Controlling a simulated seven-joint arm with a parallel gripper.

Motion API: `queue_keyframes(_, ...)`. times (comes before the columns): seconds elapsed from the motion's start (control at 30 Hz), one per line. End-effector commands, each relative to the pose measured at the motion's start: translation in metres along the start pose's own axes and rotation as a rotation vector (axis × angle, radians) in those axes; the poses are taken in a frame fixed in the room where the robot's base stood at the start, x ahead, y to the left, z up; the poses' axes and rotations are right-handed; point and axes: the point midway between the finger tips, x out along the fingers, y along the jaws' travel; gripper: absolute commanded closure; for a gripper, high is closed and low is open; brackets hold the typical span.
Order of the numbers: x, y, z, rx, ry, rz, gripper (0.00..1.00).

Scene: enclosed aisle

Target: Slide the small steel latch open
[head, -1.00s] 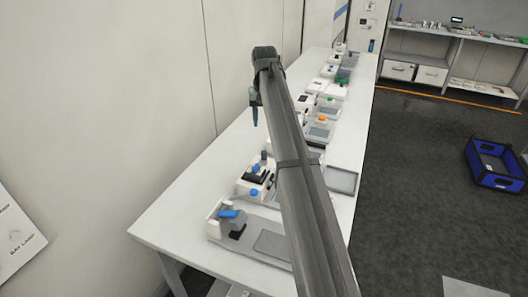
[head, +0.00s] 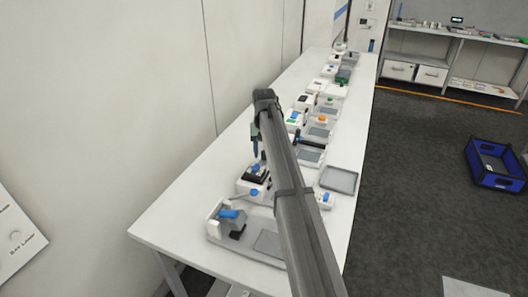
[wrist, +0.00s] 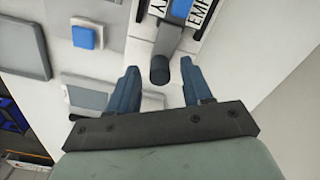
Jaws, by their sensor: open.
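My gripper (wrist: 158,68) is open, its two blue-grey fingers apart in the wrist view. A dark round-ended knob (wrist: 160,72) shows between the fingertips, at the end of a grey bar (wrist: 167,38) on a white unit with printed labels. I cannot tell whether this is the steel latch or whether the fingers touch it. In the head view my gripper (head: 256,150) points down just above a white unit (head: 246,187) with a black part and a blue piece. No small steel latch can be clearly made out there.
A white box with a blue button (wrist: 83,38) lies left in the wrist view. In front stands a fixture with a blue handle (head: 230,214). A grey tray (head: 339,180) and several more units line the white table (head: 170,228). A wall borders its left side.

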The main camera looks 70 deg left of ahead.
Motion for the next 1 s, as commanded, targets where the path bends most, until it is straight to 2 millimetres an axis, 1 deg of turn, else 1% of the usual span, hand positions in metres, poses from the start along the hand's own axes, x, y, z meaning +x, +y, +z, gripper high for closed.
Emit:
queue_keyframes(0.1,0.0042,0.0,0.0002,0.0,0.0,0.0,0.5)
queue_keyframes(0.4,0.005,0.0,0.0,0.0,0.001,0.0,0.51)
queue_keyframes(0.9,0.0049,0.0,0.0,0.0,0.0,0.0,0.99)
queue_keyframes(1.0,0.0049,0.0,0.0,0.0,0.0,0.0,1.0)
